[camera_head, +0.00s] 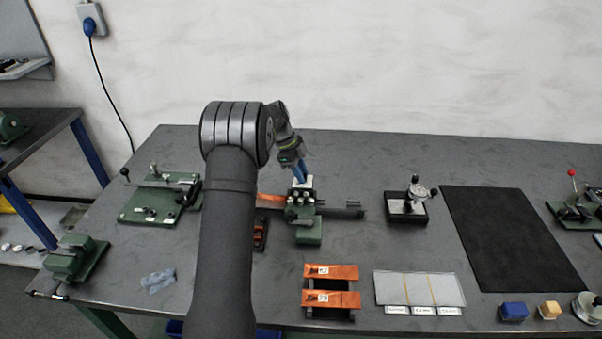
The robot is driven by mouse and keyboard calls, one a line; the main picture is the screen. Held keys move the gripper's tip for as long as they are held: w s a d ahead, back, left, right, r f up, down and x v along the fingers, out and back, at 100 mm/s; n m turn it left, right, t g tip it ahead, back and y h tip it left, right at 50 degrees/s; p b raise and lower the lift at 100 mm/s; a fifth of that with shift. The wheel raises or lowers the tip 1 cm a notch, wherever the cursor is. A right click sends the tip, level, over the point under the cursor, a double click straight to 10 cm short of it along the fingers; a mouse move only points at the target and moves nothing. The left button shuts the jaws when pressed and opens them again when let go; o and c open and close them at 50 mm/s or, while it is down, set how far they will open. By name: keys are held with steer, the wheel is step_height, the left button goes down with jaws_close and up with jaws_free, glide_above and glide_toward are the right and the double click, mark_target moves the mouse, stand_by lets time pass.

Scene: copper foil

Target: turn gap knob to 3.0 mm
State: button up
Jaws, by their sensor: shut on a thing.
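A small green roller device (308,232) with metal posts and a pale top plate stands near the middle of the table. My gripper (301,178) points down over the back of its top, with blue fingers. The fingers are shut at the top of the device, where the gap knob appears to be. The knob itself is hidden by the fingers and too small to make out, and no scale reading is legible.
Copper strips (331,271) lie on a dark rack in front. A dial gauge stand (407,207) and a black mat (512,240) are to the right. A labelled clear tray (392,287) lies at front. A green fixture (140,208) stands left.

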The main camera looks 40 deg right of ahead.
steer(key=m+y, duration=0.1)
steer(key=m, duration=0.1)
steer(key=m+y, duration=0.1)
steer(key=m, duration=0.2)
steer(key=shift+w+d+f+g, duration=0.1)
steer(key=shift+d+g, duration=0.05)
steer(key=shift+g, duration=0.15)
steer(key=shift+d+m+y, duration=0.1)
steer(key=shift+m+y, duration=0.7)
steer(key=shift+m, duration=1.6)
steer(key=o, duration=1)
steer(key=v, duration=0.7)
steer(key=shift+r, duration=0.35)
steer(key=shift+d+f, duration=0.1)
steer(key=shift+f, duration=0.05)
